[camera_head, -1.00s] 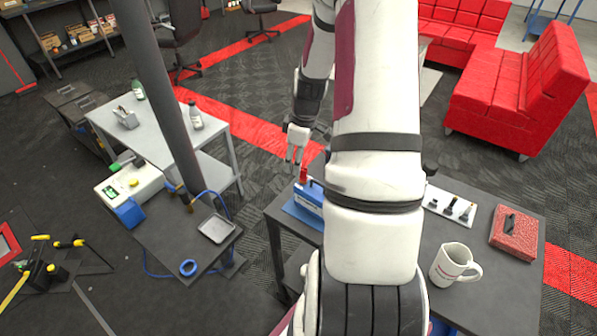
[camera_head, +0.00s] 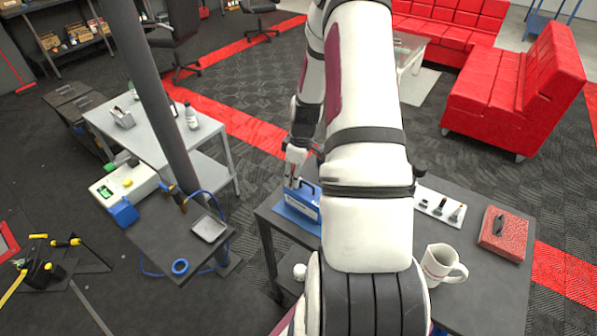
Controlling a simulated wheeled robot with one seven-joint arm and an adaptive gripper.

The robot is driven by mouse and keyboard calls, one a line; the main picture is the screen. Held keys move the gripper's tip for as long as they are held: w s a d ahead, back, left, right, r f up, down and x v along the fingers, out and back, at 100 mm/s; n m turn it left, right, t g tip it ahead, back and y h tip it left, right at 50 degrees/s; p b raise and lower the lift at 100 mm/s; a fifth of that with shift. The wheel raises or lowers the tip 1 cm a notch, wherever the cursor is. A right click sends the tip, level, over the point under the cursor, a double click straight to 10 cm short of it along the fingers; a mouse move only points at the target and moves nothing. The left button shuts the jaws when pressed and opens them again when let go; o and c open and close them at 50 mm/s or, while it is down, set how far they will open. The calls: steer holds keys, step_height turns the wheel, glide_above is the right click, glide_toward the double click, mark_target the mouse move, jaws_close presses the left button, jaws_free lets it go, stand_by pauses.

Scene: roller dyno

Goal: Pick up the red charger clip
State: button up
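The blue charger (camera_head: 303,205) stands on the dark table, left of my arm's thick upper section. My gripper (camera_head: 292,182) points down at the charger's back left side, with its fingertips close to the charger's top. The red charger clip cannot be made out clearly now; my gripper and arm cover the area where it showed. A small red patch beside the gripper could be the clip or the floor stripe. The fingers are too small and partly overlapped to tell whether they are open or hold anything.
The dark table (camera_head: 488,283) also bears a white mug (camera_head: 437,263), a white strip with small dark parts (camera_head: 440,205) and a red box (camera_head: 503,236) at right. A grey pole (camera_head: 163,115) and a lower stand with a metal tray (camera_head: 209,229) are at left.

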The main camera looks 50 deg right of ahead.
steer(key=shift+w+a, duration=0.1)
steer(key=c, duration=0.4)
steer(key=shift+w+a, duration=0.1)
steer(key=shift+a, duration=0.05)
jaws_close()
steer(key=shift+r, duration=0.1)
